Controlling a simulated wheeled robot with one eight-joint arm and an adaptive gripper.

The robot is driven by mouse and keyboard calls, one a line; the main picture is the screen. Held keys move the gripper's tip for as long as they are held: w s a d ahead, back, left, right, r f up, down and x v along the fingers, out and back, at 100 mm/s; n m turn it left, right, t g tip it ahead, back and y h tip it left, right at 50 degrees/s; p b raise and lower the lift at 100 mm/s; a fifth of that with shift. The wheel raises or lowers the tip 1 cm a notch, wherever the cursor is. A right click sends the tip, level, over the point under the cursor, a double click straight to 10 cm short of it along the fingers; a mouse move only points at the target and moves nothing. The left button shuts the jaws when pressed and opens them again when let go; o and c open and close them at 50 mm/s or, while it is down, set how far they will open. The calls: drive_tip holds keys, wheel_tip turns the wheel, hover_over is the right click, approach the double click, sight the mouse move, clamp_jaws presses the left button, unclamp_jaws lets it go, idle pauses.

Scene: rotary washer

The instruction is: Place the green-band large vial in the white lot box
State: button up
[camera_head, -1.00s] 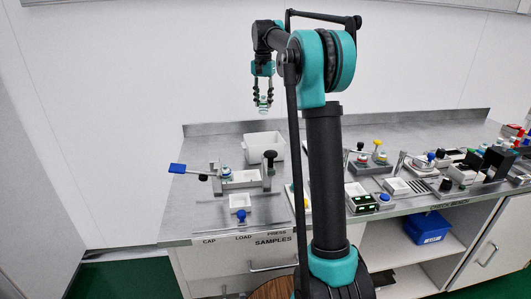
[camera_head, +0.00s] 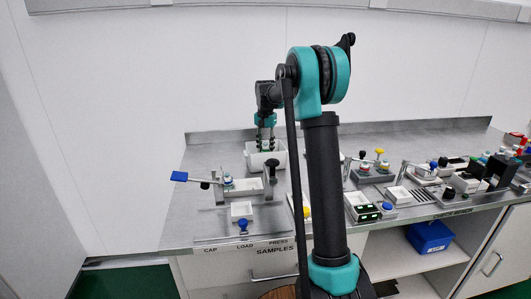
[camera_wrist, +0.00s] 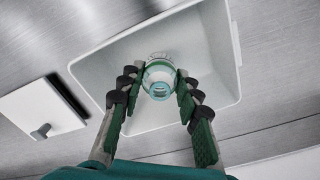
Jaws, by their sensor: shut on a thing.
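The vial (camera_wrist: 158,78), clear with a green-teal band, sits between the fingertips of my gripper (camera_wrist: 157,88) in the wrist view. My gripper is shut on it. The white lot box (camera_wrist: 222,85) is an open-topped bin directly beneath and around the vial in that view. In the head view my gripper (camera_head: 267,146) points straight down at the opening of the white box (camera_head: 281,161), with its fingertips at about rim height. The vial is hard to make out there. Whether it touches the box floor cannot be told.
Several devices crowd the right of the bench. Bare bench lies left of the box.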

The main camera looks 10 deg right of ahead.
sight(265, 145)
drive_tip(key=shift+f, duration=1.15)
drive_tip(key=shift+f, duration=0.15)
drive_tip(key=o, duration=1)
wheel_tip(265, 145, up, 12)
drive_tip(key=shift+r, duration=0.15)
